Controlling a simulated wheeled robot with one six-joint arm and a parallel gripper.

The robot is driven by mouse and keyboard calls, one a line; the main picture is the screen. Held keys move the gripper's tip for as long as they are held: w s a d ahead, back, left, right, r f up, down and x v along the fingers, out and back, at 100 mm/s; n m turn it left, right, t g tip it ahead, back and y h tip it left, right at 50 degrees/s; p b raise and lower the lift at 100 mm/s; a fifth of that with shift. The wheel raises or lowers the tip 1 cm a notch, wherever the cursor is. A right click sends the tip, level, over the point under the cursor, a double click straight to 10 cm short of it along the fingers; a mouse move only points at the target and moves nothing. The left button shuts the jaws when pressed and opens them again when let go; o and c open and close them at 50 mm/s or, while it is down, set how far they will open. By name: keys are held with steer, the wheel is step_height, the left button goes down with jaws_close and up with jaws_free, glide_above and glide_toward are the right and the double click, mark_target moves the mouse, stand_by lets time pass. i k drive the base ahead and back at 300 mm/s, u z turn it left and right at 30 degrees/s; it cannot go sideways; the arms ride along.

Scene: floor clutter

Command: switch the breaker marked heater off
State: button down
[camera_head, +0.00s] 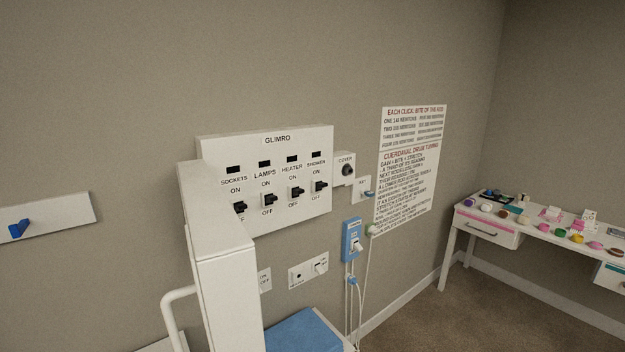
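A white breaker panel (225,145) headed GLIMRO is on the wall at the picture's centre-left. It has a row of black switches marked SOCKETS, LAMPS, HEATER and SHOWER, each with ON above and OFF below. The heater breaker (296,192) is third from the left, between the lamps breaker (268,199) and the shower breaker (320,186). The heater lever is too small to tell surely whether it is up or down. The sockets breaker (240,207) is at the left, its OFF label partly hidden. My gripper is not in view.
A tall white block (222,290) stands in front of the panel's lower left, near a blue surface (300,335). A blue switch box (352,240) and a lower switch plate (300,272) are on the wall. A cluttered white desk (485,232) stands right.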

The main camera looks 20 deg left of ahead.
mark_target(295, 191)
steer(key=u, duration=0.3)
steer(key=i, duration=0.7)
steer(key=u, duration=1.2)
steer(key=i, duration=0.55)
steer(key=u, duration=0.6)
